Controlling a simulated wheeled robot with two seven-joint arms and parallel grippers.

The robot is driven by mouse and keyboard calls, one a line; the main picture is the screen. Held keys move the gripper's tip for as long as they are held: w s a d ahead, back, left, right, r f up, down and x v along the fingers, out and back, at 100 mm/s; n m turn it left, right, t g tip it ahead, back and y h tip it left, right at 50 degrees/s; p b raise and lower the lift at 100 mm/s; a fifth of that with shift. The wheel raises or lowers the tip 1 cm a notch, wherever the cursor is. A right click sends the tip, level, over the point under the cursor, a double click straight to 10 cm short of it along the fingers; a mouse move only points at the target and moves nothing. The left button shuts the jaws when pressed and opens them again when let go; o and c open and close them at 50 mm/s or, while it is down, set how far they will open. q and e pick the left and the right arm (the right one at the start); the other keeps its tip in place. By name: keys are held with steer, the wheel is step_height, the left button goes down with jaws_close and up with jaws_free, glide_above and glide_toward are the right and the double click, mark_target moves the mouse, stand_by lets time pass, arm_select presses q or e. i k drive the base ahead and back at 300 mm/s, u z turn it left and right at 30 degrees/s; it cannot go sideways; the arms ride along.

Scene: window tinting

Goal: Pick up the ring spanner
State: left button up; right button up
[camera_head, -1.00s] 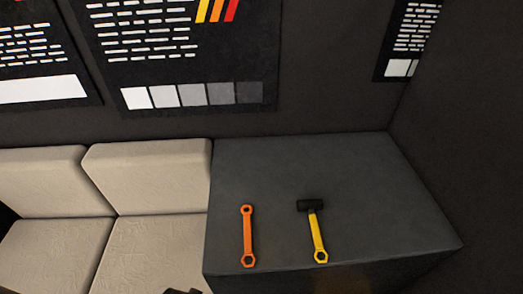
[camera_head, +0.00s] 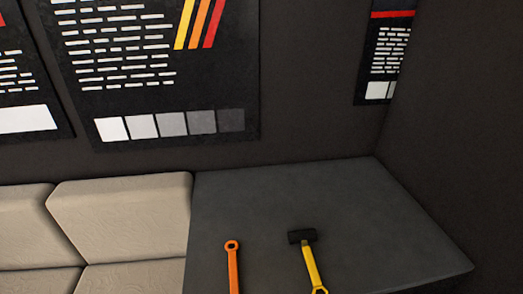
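The orange ring spanner (camera_head: 233,268) lies on the dark grey table top (camera_head: 290,195), left of the hammer. Its ring end points to the back, and its front end is cut off by the bottom edge of the view. A hammer (camera_head: 309,262) with a black head and a yellow handle lies to its right, apart from it, with the handle's end at the bottom edge. Neither of my grippers shows in the head view.
A cream cushioned sofa (camera_head: 120,220) stands directly left of the table. A dark wall with posters (camera_head: 160,70) is behind, and another dark wall (camera_head: 460,130) rises on the right. The table top behind the tools is clear.

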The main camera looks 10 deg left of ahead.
mark_target(233, 273)
steer(key=k, duration=1.15)
steer(key=z, duration=0.3)
steer(key=i, duration=0.7)
steer(key=z, duration=0.45)
